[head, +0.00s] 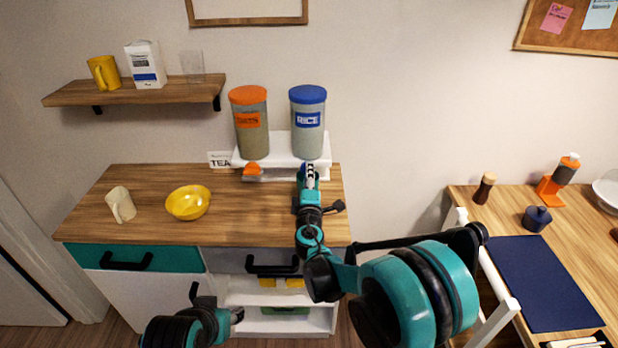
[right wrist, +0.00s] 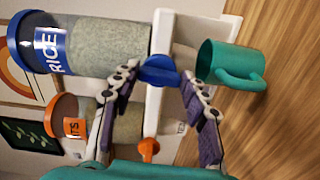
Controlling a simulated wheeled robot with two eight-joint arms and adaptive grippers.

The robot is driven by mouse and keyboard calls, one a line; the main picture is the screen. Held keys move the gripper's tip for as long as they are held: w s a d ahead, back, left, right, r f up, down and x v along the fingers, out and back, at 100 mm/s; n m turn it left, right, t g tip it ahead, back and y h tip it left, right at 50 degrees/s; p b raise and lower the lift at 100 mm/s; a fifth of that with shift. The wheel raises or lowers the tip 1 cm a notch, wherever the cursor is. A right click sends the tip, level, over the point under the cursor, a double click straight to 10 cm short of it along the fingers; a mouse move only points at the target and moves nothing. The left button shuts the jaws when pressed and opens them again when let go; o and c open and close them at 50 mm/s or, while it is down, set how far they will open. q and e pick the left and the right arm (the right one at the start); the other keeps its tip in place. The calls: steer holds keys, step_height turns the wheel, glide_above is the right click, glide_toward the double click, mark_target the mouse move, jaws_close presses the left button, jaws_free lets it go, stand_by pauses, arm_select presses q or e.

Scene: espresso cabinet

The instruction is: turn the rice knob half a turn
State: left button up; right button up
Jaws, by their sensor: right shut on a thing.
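The rice dispenser (head: 308,125), a clear canister with a blue lid and a RICE label, stands on a white stand; it also shows sideways in the right wrist view (right wrist: 105,47). Its blue rice knob (right wrist: 160,72) sits between the fingertips of my right gripper (right wrist: 161,74), which is shut on it. In the head view my right gripper (head: 308,172) hides the knob. A teal mug (right wrist: 232,65) is near the knob in the right wrist view; my arm hides it in the head view. My left gripper (head: 216,302) is open and empty, low in front of the cabinet.
The oats dispenser (head: 250,125) with its orange knob (head: 252,169) stands directly left of the rice one. A yellow bowl (head: 188,203) and cream mug (head: 120,204) stand on the counter's left half. A wall shelf (head: 140,93) is above. The counter's middle is clear.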

steer(key=o, duration=1.2)
steer(key=shift+c, duration=0.2)
steer(key=s, duration=1.2)
